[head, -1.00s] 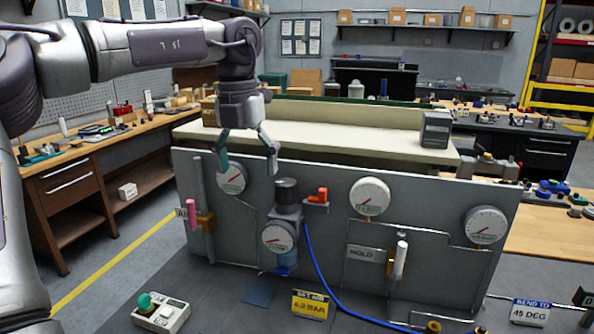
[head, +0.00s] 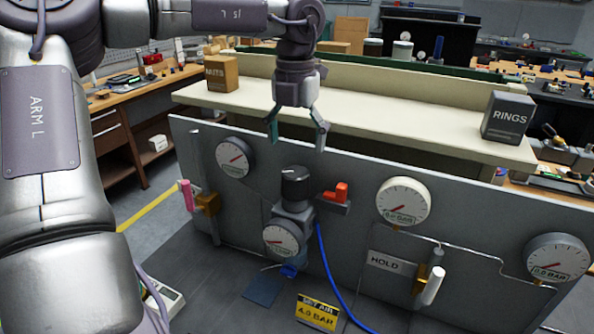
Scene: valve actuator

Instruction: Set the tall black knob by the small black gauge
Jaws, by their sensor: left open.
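The tall black knob (head: 295,184) stands upright on top of a grey regulator body (head: 293,215) fixed to the grey panel. A white-faced gauge (head: 281,240) sits on the front of that body, below the knob. I cannot tell for sure which of these is the small black gauge. My left gripper (head: 297,143) points down above the knob with its fingers apart and empty, not touching it. My right gripper is not in view.
A red lever (head: 336,193) is close right of the knob. A pink-handled valve (head: 187,195) and a white-handled valve (head: 433,286) flank it. Larger gauges (head: 403,201) are to the right. A blue hose (head: 328,265) runs down. A yellow-black sign (head: 317,312) stands in front.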

